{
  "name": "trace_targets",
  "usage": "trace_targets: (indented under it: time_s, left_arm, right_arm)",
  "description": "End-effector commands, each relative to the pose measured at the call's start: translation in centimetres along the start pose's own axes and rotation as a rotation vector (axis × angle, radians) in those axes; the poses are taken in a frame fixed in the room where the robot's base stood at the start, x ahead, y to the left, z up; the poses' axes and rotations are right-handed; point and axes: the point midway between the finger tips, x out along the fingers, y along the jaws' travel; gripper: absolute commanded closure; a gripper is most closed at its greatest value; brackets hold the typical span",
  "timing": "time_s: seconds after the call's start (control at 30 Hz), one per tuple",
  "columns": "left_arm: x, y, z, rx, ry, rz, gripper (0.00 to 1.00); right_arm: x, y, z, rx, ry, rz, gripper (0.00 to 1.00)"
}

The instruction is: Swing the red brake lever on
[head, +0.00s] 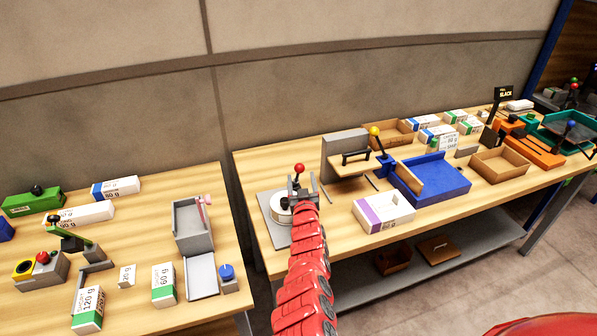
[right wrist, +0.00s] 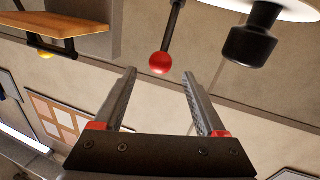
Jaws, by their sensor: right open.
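The red ball of the brake lever (head: 299,167) stands up beside a white round turntable (head: 281,209) on a grey plate, on the right-hand bench. My right gripper (head: 303,187) is at the lever, and its open fingers partly hide the lever in the head view. In the right wrist view, the red ball (right wrist: 160,63) on its dark rod (right wrist: 173,28) lies just beyond the tips of the open right gripper (right wrist: 159,74), about centred between them. The fingers hold nothing. My left gripper is out of view.
A grey stand with a wooden shelf (head: 349,164) is right of the lever. A blue tray (head: 440,180) and a purple-white pack (head: 384,212) lie further right. In the right wrist view, a black knob (right wrist: 254,42) hangs close to the right finger. A gap separates the two benches.

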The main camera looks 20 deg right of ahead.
Motion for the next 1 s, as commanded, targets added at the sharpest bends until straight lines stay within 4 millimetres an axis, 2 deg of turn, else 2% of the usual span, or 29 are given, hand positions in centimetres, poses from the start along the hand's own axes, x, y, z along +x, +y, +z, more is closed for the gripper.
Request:
trace_targets:
  time_s: [0.03,0.1,0.3,0.4,0.6,0.7,1.0]
  left_arm:
    - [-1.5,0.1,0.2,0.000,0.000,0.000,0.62]
    - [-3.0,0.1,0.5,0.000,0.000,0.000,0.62]
    - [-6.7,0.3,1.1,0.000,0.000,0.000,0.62]
    - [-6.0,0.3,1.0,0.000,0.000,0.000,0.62]
    - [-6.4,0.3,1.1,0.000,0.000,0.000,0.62]
    - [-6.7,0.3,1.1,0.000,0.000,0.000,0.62]
    - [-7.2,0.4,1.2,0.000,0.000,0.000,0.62]
  right_arm:
    - [0.6,-0.1,0.7,-0.001,0.004,-0.001,0.27]
    - [1.4,-0.3,1.0,0.002,0.003,-0.004,0.27]
    - [3.5,-0.1,0.9,0.000,0.005,-0.002,0.27]
    - [4.4,0.2,0.5,0.005,-0.006,0.003,0.27]
    - [6.5,0.2,-0.1,0.004,0.003,0.002,0.27]
    - [7.3,0.2,0.5,0.007,-0.006,0.004,0.27]
    - [9.1,0.0,0.2,0.001,-0.004,0.000,0.27]
